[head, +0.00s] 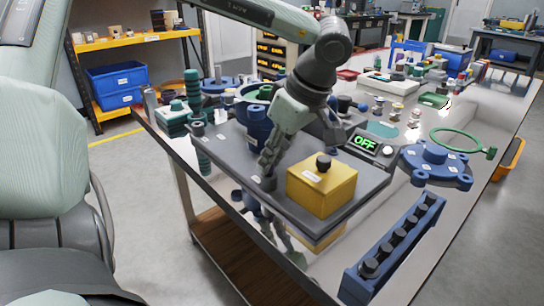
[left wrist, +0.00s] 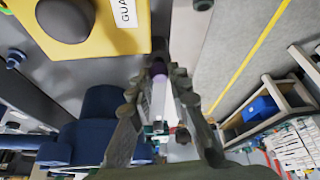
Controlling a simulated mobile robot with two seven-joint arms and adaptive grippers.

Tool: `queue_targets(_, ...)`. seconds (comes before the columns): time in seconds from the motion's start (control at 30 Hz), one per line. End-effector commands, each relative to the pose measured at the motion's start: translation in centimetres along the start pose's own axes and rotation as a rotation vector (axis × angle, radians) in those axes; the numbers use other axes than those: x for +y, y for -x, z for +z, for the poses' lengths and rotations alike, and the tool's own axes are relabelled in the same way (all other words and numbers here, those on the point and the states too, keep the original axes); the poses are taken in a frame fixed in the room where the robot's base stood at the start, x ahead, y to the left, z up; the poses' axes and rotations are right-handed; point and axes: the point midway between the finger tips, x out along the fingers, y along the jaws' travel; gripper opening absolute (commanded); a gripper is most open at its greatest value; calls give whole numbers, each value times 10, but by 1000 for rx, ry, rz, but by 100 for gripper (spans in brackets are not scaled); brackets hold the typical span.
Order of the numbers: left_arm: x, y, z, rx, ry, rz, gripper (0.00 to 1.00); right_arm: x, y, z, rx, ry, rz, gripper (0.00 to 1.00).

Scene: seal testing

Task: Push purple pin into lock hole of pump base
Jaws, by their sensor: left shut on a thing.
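My left gripper (head: 268,178) points down at the front-left edge of the grey base plate (head: 350,205), beside the yellow box. In the left wrist view its two fingers (left wrist: 158,85) are shut around a small purple pin (left wrist: 158,70), seen between the fingertips. The pin is hidden in the head view. The blue pump body (head: 257,122) stands on the plate just behind the gripper; blue parts also show in the left wrist view (left wrist: 95,130). The lock hole is not visible, and I cannot tell whether the pin is touching it. My right gripper is not in view.
The yellow box (head: 322,188) with a black knob stands close right of the gripper. An OFF display (head: 364,142) is behind it. A blue rack (head: 395,245) and blue flange (head: 436,165) lie to the right. Green stacked parts (head: 194,100) stand left.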

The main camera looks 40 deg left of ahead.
Motion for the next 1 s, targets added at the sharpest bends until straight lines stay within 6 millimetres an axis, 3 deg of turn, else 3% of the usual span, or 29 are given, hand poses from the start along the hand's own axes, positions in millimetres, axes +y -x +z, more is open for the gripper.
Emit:
queue_targets(0.5,0,-8,3,0,-1,-1,0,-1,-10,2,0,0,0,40)
queue_targets(0.53,0,-6,3,0,-1,-1,20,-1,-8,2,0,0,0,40)
queue_targets(0.7,0,-6,3,0,-1,-1,41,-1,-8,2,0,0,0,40)
queue_targets(1.0,0,-5,2,0,0,-1,42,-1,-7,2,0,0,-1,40)
